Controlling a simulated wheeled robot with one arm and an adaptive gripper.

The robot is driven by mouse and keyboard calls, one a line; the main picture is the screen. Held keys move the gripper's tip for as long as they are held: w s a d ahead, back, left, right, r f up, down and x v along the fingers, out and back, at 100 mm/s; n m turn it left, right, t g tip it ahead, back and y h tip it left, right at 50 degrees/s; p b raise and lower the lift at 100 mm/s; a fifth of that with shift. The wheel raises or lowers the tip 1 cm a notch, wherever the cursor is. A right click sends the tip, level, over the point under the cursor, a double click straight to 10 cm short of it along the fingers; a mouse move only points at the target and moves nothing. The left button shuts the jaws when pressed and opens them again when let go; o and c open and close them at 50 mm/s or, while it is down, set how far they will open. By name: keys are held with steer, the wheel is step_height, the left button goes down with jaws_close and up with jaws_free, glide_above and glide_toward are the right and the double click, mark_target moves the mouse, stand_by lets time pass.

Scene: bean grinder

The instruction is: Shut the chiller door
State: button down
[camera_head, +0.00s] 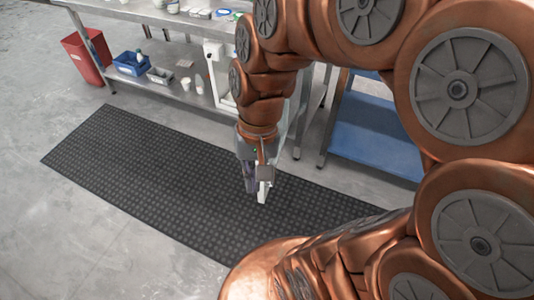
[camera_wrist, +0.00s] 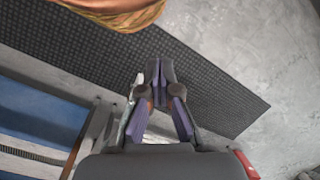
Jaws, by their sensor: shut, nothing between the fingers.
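A white box-like unit (camera_head: 213,52) stands at the metal table, just left of my arm in the head view. It looks like the chiller, with a pale upright frame below it. My arm hides much of it, so I cannot tell how far the door is open. My gripper (camera_head: 257,188) points down over the black mat, in front of the table. In the wrist view my gripper (camera_wrist: 160,72) has its purple-padded fingertips together with nothing between them. A pale, thin edge (camera_wrist: 128,118) shows close beside the left finger; I cannot tell whether they touch.
A black textured mat (camera_head: 150,165) covers the floor in front of the metal table (camera_head: 165,78). A blue bin (camera_head: 131,64) sits on its lower shelf. A red bin (camera_head: 88,57) stands left. A blue-shelved rack (camera_head: 375,135) stands right. The left floor is clear.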

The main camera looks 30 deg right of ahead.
steer(key=w+d+f+m+t+y+b, duration=0.35)
steer(key=w+d+f+m+b, duration=0.55)
steer(key=w+f+m+b, duration=0.3)
steer(key=w+d+f+m+t+b, duration=0.2)
steer(key=d+f+m+t+b, duration=0.3)
steer(key=d, duration=0.6)
steer(key=w+d+f+m+b, duration=0.25)
steer(key=d+f+m, duration=0.4)
steer(key=d, duration=0.35)
steer(key=r+b+x, duration=0.1)
steer(key=x, duration=0.5)
steer(key=w+a+r+b+x, duration=0.1)
steer(key=b+x, duration=0.1)
steer(key=x, duration=0.4)
steer(key=shift+w+a, duration=0.15)
steer(key=shift+a, duration=0.25)
steer(key=shift+f, duration=0.15)
